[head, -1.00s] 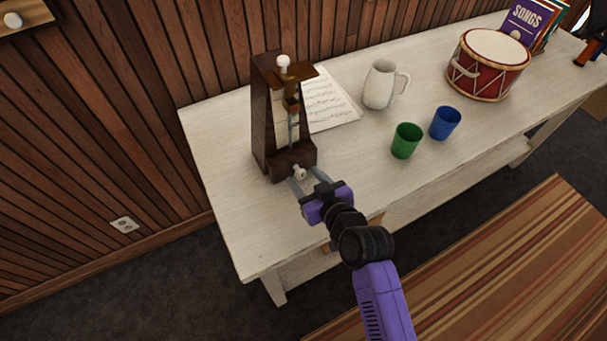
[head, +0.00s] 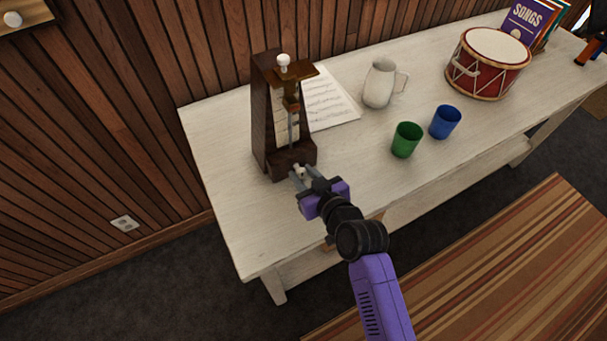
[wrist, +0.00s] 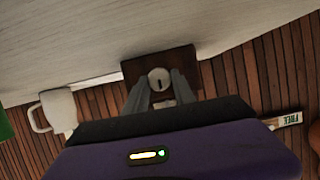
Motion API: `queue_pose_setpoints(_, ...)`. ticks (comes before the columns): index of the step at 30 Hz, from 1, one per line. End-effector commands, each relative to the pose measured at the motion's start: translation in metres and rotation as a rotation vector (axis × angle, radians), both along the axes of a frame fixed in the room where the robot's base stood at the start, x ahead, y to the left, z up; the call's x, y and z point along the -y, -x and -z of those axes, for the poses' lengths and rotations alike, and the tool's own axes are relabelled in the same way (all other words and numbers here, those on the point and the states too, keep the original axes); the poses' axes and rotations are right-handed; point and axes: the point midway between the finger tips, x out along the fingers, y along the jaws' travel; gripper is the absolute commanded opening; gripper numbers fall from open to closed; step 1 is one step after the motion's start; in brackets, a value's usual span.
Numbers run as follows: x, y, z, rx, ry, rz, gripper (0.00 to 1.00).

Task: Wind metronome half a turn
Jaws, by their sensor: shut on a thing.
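A dark wooden metronome (head: 265,125) stands upright at the left end of the white table, with a white knob at its top and a pendulum rod down its front. A small pale winding knob (head: 299,170) sits low on its front. My gripper (head: 299,175) is at this knob, its two fingers closed on either side of it. In the wrist view the round slotted knob (wrist: 158,79) shows between the fingertips, with the dark metronome base (wrist: 185,62) behind it. The fingers partly hide the knob in the head view.
The white table (head: 225,190) also holds sheet music (head: 330,100), a white pitcher (head: 379,85), a green cup (head: 405,140), a blue cup (head: 445,122) and a red drum (head: 487,68). The table front left is bare. A wood-panelled wall (head: 110,120) stands behind.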

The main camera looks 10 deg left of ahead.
Motion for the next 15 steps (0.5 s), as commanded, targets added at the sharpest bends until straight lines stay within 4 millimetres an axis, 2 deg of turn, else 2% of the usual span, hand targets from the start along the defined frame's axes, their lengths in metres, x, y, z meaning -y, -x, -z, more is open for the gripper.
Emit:
queue_pose_setpoints(8,0.0022,-0.0013,0.0036,-0.066,-0.099,0.001,0.0)
queue_pose_setpoints(15,0.0033,-0.0026,0.0048,-0.179,-0.27,0.0,0.0)
